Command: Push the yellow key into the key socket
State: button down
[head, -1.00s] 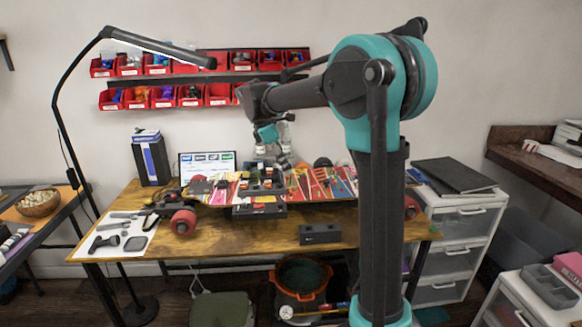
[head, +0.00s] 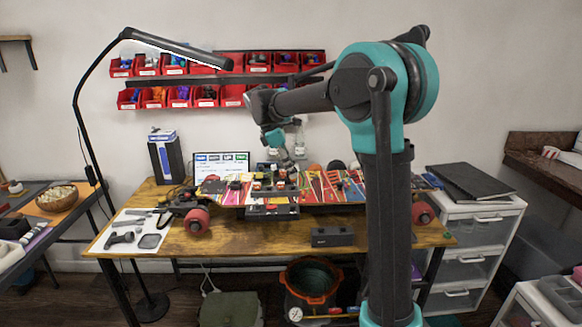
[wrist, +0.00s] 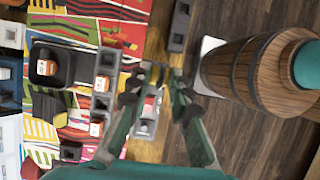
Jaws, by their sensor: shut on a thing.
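My gripper (wrist: 163,76) reaches up from the bottom of the wrist view, with its fingertips close together. A small yellowish piece, seemingly the yellow key (wrist: 154,73), shows between the tips and is mostly hidden by them. In the head view my gripper (head: 289,164) hangs above the striped board (head: 345,193). Grey socket-like blocks (wrist: 108,58) stand in a row left of the fingers in the wrist view. Another grey block with a red and white top (wrist: 147,127) lies between the fingers, below the tips. I cannot tell which is the key socket.
A dark box (head: 332,236) sits on the wooden table (head: 220,245) at the front. Red wheels (head: 196,220) flank the board. A lamp (head: 180,47) arches over the left side. A wooden barrel-like thing (wrist: 235,75) fills the wrist view's right.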

jog(key=shift+f, duration=4.35)
jog(key=shift+f, duration=1.7)
dwell(0.4)
jog(key=c, duration=1.3)
grip_release()
jog(key=shift+o, duration=1.4)
jog(key=shift+r, duration=0.3)
